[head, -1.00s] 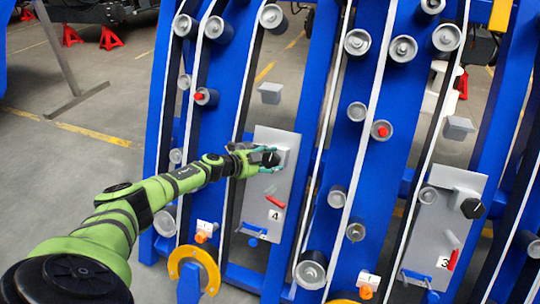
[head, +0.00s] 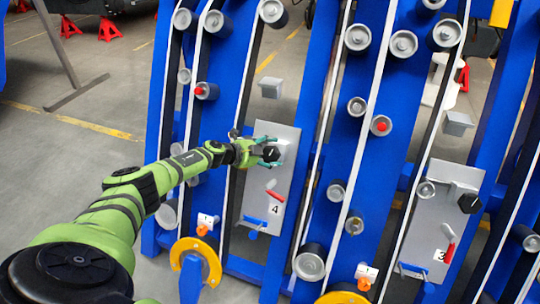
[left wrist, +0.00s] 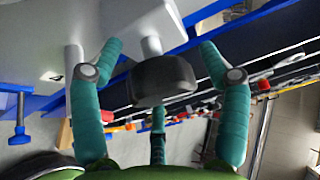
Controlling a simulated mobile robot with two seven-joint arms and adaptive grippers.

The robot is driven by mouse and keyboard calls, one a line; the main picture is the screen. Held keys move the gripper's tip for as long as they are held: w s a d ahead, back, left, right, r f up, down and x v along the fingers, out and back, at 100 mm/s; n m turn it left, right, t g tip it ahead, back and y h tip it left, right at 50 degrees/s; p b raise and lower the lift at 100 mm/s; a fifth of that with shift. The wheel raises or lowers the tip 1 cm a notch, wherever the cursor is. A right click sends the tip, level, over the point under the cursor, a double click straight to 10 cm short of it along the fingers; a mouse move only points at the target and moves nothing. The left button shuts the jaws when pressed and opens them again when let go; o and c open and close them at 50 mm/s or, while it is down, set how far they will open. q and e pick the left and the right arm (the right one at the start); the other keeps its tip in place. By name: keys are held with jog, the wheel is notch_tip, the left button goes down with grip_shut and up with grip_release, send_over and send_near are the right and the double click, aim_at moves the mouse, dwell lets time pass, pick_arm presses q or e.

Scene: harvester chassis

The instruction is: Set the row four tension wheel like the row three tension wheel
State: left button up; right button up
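The row four panel (head: 257,190) is a grey plate marked 4, with a black knob (head: 271,153) on it. A red lever (head: 275,196) below slants down to the right. My left gripper (head: 268,151) has its teal fingers spread around this knob. In the left wrist view the fingers stand apart on both sides of the black knob (left wrist: 163,80), with visible gaps. The row three panel (head: 436,215), marked 3, has a black knob (head: 469,203) at its right edge, a grey roller (head: 426,191) and a steeper red lever (head: 449,252). My right gripper is out of view.
Blue uprights (head: 345,150) with grey rollers and belts surround the panels. Yellow rings (head: 196,259) and orange knobs (head: 203,230) are low down. A blue handle (head: 254,222) juts out under the row four lever. Open floor (head: 70,160) is at left.

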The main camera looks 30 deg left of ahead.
pick_arm(q)
jog(key=shift+w+a+r, duration=0.1)
jog(key=shift+w+a, duration=0.05)
jog(key=shift+a, duration=0.15)
jog(key=shift+d, duration=0.1)
jog(key=shift+s, duration=0.2)
jog(key=shift+s, duration=0.45)
jog(key=v, duration=1.1)
jog(key=shift+r, duration=0.15)
